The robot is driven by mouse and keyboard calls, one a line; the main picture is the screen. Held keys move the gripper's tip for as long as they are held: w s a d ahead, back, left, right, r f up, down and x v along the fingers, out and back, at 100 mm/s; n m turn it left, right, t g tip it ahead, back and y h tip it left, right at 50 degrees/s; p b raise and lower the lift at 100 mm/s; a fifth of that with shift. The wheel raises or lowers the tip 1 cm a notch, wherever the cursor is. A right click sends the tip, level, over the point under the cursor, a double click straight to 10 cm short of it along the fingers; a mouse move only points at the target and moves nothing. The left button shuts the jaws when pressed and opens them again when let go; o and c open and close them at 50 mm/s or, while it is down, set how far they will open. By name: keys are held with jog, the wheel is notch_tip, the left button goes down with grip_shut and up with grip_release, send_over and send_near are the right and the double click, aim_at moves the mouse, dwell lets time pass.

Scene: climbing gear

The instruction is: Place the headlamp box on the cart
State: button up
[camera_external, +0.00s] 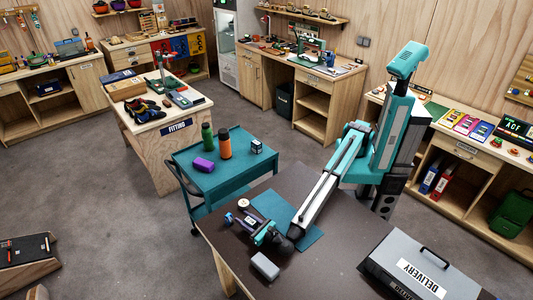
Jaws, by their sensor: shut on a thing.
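My gripper (248,224) is low over the near left part of the dark table and is shut on a small pale and dark thing, which the jaws partly cover. It may be the headlamp box, but it is too small to read. The teal cart (231,184) stands beyond the dark table's left edge, apart from my gripper. On its top are a purple item (203,164), a green bottle (207,138), an orange bottle (224,143) and a small dark and white cube (257,147).
The dark table (330,225) bears a teal mat (303,233), a grey box (265,266) close to my gripper, a white round item (243,203) and a large grey delivery case (420,268). The near part of the cart top is bare. A fitting bench (160,145) stands behind the cart.

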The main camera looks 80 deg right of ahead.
jog(key=shift+r, duration=0.1)
jog(key=shift+r, duration=0.8)
jog(key=shift+s+d+r+b, duration=0.15)
jog(key=shift+r+b, duration=0.15)
jog(key=shift+r, duration=0.6)
jog(key=s+d, duration=0.3)
jog(key=s, duration=0.1)
jog(key=s+d+r+b, duration=0.1)
jog(key=s+d, duration=0.2)
jog(key=s, duration=0.1)
jog(key=s+d, duration=0.4)
jog(key=shift+r, duration=0.2)
